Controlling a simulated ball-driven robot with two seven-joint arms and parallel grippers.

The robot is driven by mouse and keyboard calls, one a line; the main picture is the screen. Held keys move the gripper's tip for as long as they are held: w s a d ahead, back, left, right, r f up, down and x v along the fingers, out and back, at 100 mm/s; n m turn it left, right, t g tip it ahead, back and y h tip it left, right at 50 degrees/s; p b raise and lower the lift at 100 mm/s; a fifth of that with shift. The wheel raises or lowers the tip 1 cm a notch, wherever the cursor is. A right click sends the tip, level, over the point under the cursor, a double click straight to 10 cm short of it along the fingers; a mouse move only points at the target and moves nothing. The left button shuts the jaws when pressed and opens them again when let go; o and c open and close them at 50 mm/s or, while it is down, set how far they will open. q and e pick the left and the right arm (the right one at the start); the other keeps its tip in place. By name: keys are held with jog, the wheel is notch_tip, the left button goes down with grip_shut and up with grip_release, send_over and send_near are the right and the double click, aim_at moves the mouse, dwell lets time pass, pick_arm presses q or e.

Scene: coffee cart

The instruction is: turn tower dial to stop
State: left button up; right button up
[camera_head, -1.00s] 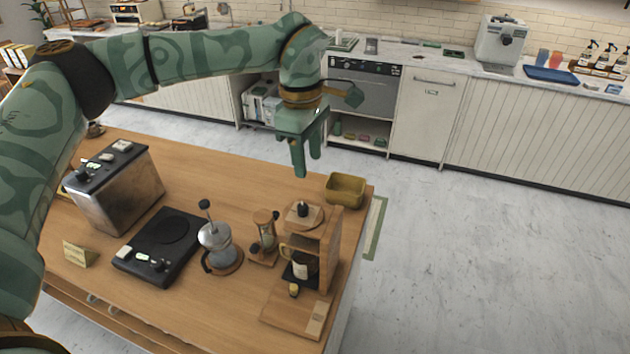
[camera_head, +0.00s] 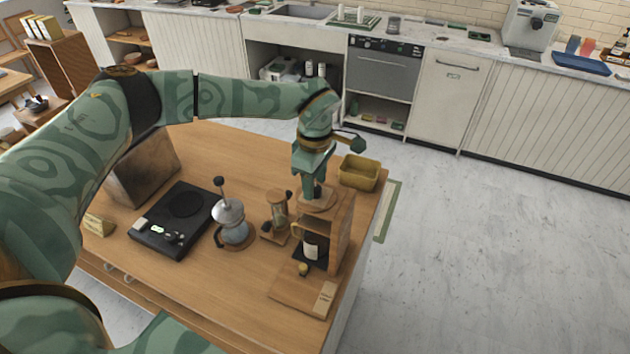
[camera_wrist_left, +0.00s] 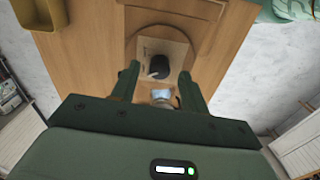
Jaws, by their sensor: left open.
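The wooden tower (camera_head: 341,236) stands near the right end of the wooden counter, with a cup (camera_head: 311,246) inside its open front. On its top is a round wooden disc (camera_head: 303,199) with a dark knob, mostly hidden in the head view by my left gripper (camera_head: 314,192). In the left wrist view the dark knob (camera_wrist_left: 158,66) shows ahead, roughly between the fingertips of my open left gripper (camera_wrist_left: 157,72). I cannot tell whether the fingers touch it. My right gripper is not in view.
A yellow-brown bin (camera_head: 360,172) stands just behind the tower. An hourglass (camera_head: 277,213), a glass-and-metal pot (camera_head: 231,222) and a black hotplate (camera_head: 172,220) stand to the left. Bare counter lies in front of the pot.

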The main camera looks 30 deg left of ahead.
pick_arm(q)
jog(key=shift+f, duration=0.5)
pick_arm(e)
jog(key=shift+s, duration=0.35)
pick_arm(q)
grip_shut()
jog(key=shift+r, duration=0.1)
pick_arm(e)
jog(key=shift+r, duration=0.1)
pick_arm(q)
jog(key=shift+n+p, duration=0.45)
jog(key=shift+n, duration=0.55)
jog(key=n+p, duration=0.1)
jog(key=n, duration=0.2)
jog(key=shift+n, duration=0.4)
jog(key=n+p, duration=0.1)
jog(key=n, duration=0.4)
jog(key=shift+n, duration=0.4)
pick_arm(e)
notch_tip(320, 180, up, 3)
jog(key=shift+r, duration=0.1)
pick_arm(q)
jog(key=shift+n, duration=0.3)
